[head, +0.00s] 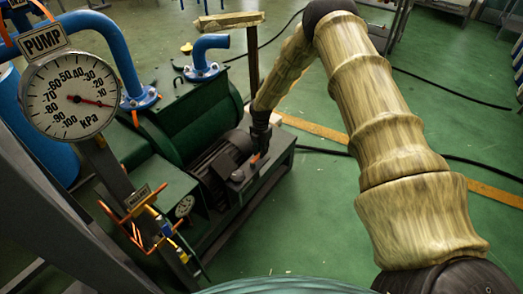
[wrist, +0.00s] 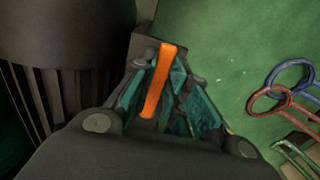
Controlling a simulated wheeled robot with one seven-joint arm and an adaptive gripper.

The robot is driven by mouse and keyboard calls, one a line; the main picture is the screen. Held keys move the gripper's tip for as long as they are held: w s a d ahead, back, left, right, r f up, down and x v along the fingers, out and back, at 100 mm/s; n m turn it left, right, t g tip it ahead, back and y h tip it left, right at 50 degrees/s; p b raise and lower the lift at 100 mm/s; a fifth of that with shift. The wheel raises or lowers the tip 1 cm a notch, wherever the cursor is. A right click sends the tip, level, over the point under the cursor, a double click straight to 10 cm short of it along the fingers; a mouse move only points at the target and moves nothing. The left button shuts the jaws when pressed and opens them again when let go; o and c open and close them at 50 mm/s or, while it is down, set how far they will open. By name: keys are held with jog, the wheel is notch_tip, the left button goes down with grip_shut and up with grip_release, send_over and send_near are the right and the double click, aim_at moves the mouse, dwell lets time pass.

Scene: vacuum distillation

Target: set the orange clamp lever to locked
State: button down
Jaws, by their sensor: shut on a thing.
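The orange clamp lever (wrist: 163,80) shows between my gripper's fingers in the wrist view, long and slanting slightly. My gripper (wrist: 165,95) is shut on it, with the teal finger pads on either side. In the head view my gripper (head: 262,135) reaches down to the motor's right end, where a small orange bit of the lever (head: 254,158) shows below the fingers. The lever's base and catch are hidden by the fingers, so I cannot tell its setting.
The dark ribbed motor (head: 218,165) sits on the pump frame beside my gripper. A pressure gauge (head: 70,95) labelled PUMP and blue pipes (head: 110,50) stand at the left. Red and blue ring handles (wrist: 285,85) show at the right in the wrist view.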

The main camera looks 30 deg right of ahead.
jog(key=shift+w+d+r, duration=0.15)
jog(key=shift+w+r, duration=0.1)
jog(key=shift+w, duration=0.1)
jog(key=c, duration=1.5)
grip_release()
jog(key=shift+c, duration=0.2)
jog(key=shift+o, duration=0.8)
jog(key=shift+s+f, duration=0.15)
jog(key=shift+f, duration=0.05)
jog(key=shift+r, duration=0.15)
notch_tip(320, 180, up, 12)
